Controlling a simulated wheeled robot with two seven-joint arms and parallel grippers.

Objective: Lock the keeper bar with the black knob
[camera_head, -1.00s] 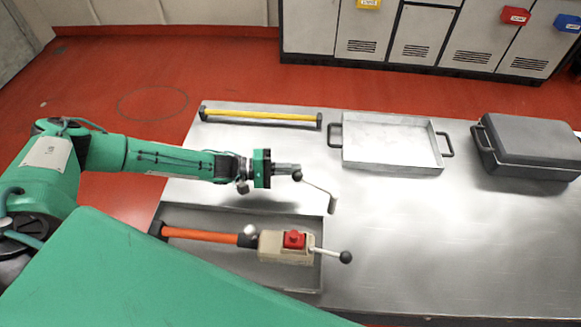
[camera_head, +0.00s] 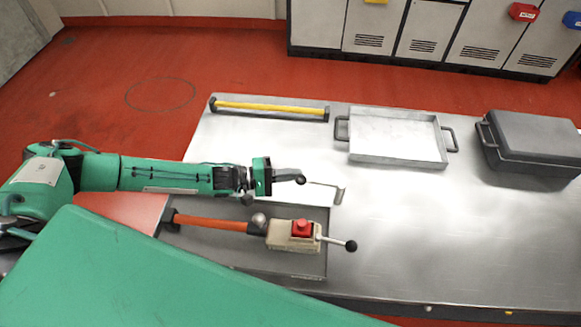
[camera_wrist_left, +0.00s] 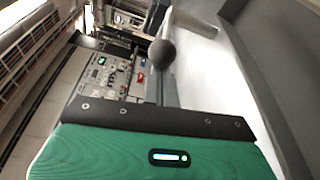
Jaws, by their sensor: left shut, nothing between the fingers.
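The keeper bar (camera_head: 325,185) is a thin grey crank. Its black knob (camera_head: 301,180) is at the left end, and its upright end (camera_head: 340,195) is at the right. My left gripper (camera_head: 288,179) is shut and empty, with its fingertips just left of the knob in the head view. I cannot tell whether they touch. The left wrist view shows a black ball knob (camera_wrist_left: 161,52) beyond the green gripper body. My right gripper is not in view.
Nearer stands a beige box (camera_head: 290,238) with a red button (camera_head: 301,228) and a lever ending in another black ball (camera_head: 351,246). An orange bar (camera_head: 212,222) lies left of it. Behind are a yellow bar (camera_head: 270,108), an open tray (camera_head: 445,163) and a dark case (camera_head: 530,140).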

